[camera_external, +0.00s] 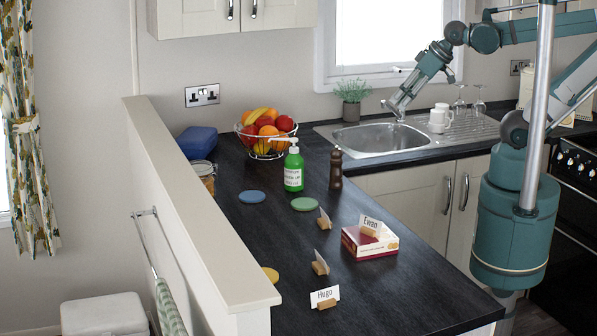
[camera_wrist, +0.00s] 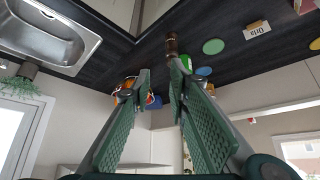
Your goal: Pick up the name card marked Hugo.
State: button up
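The name card marked Hugo (camera_external: 324,296) stands in a small wooden holder near the front end of the dark worktop in the external view. It does not show clearly in the wrist view. My gripper (camera_external: 396,110) is far from it, above the sink at the back right. In the wrist view my gripper (camera_wrist: 158,74) has its two green fingers apart with nothing held between them. Other name cards stand nearby: Ewan (camera_external: 371,225) on a red box, and two turned edge-on (camera_external: 324,220), (camera_external: 320,265). One reads what looks like Orla in the wrist view (camera_wrist: 257,29).
The red box (camera_external: 369,244) lies right of the cards. Green (camera_external: 305,203), blue (camera_external: 251,197) and yellow (camera_external: 271,275) discs lie flat. A soap bottle (camera_external: 293,170), pepper mill (camera_external: 336,170) and fruit bowl (camera_external: 266,139) stand behind. A raised partition (camera_external: 200,210) borders the left. The front right worktop is clear.

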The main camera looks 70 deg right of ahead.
dwell(0.4)
jog(key=o, duration=1.6)
jog(key=shift+c, duration=0.2)
